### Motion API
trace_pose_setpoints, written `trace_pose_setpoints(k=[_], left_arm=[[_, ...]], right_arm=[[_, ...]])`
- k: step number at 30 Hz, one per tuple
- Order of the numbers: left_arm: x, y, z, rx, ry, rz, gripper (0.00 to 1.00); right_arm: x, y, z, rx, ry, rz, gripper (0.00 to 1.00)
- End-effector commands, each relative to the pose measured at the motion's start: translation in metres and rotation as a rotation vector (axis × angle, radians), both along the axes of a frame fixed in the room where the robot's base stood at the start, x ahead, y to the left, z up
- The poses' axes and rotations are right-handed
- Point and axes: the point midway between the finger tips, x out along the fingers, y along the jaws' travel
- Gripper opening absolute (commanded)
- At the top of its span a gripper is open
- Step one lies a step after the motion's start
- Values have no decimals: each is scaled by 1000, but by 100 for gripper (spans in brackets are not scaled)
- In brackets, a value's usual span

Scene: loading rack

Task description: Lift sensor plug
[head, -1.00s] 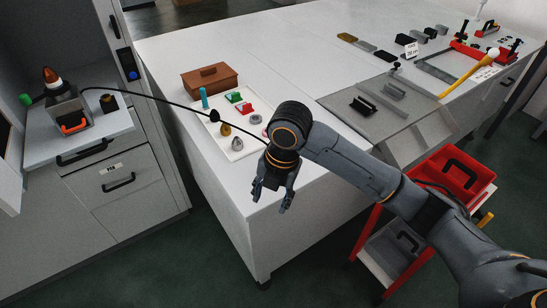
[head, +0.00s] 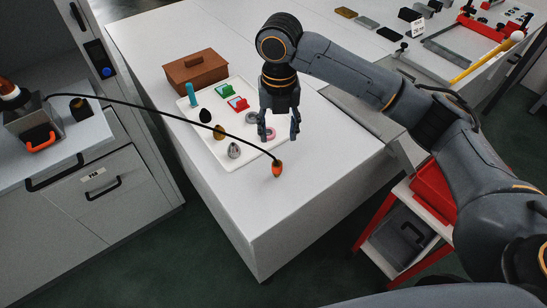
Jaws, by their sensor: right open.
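The cable runs left to a grey box (head: 38,127) on a side cabinet. My left gripper is not in view.
A white tray (head: 211,150) holds green and red parts, grey and pink rings and small cones. A brown box (head: 195,72) stands behind it. The table front is clear.

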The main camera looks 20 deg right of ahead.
Motion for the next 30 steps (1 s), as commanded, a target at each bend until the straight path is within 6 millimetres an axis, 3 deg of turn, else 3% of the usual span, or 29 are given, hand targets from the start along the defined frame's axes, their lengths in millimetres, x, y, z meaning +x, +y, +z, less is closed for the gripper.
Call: trace_pose_setpoints(k=[6, 10, 14, 21, 24, 30], left_arm=[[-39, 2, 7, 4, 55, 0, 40], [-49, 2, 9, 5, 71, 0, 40], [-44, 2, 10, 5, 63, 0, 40], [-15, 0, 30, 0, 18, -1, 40], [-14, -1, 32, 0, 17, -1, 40], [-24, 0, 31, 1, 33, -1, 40]], right_arm=[[-2, -1, -44, -2, 6, -1, 51], [-1, 0, -62, -1, 3, -1, 51], [-1, 0, -71, -1, 1, 0, 51], [-2, 4, -99, -1, 4, -1, 51], [-1, 4, -114, 0, 3, -1, 51], [0, 3, -124, -1, -1, 0, 51]])
